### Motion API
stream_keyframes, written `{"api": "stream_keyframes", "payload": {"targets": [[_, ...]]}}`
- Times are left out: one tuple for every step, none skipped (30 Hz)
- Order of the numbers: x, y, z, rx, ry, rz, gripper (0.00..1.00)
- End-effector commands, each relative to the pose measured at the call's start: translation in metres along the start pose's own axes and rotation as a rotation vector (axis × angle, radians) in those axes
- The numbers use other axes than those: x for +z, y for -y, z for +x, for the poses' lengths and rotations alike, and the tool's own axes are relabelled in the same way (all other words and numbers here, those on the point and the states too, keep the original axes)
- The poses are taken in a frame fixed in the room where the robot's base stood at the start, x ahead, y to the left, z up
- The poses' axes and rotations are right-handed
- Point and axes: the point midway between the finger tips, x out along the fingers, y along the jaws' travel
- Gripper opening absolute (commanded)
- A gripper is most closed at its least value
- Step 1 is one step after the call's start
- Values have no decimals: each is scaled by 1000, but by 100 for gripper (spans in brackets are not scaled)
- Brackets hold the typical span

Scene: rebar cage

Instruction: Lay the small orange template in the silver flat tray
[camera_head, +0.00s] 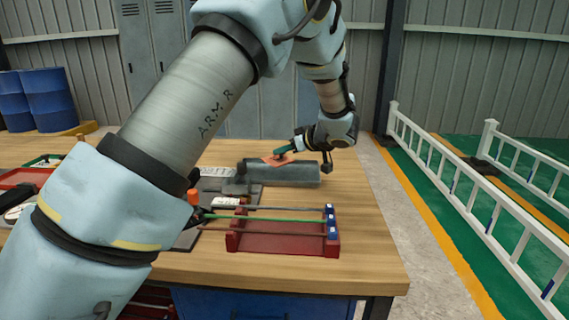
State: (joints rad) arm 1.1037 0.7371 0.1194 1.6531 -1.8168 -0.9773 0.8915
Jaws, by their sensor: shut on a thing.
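The small orange template (275,161) is a thin flat piece, held just above a long grey piece on the wooden table. The long grey piece (290,176) has a plain front face and could be the silver flat tray, but I cannot tell for sure. Its inside is not visible from here. Whether the template touches it is unclear.
A red rack (285,243) with rods and blue end blocks stands at the table's front. Dark mats, an orange-capped item (193,196) and a pale flat strip (216,172) lie left of the grey piece. My arm hides much of the left side. The table's right side is clear.

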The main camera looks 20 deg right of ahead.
Motion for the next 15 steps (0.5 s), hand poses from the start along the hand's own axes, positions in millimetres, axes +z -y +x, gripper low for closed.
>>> {"api": "stream_keyframes", "payload": {"targets": [[2,0,1,0,-2,1,0],[3,0,2,1,-1,1,0],[6,0,4,1,-1,1,0],[9,0,5,1,-1,1,0],[12,0,7,1,-1,2,0],[16,0,9,1,-1,3,0],[20,0,12,0,-1,3,0],[24,0,14,-1,-2,3,0],[29,0,16,0,-2,3,0],[32,0,18,1,-1,2,0],[34,0,19,1,-1,1,0],[36,0,20,2,-1,0,0],[36,0,20,2,-1,-1,0],[36,0,20,2,-1,-1,0],[35,0,20,2,-1,-2,0]]}}
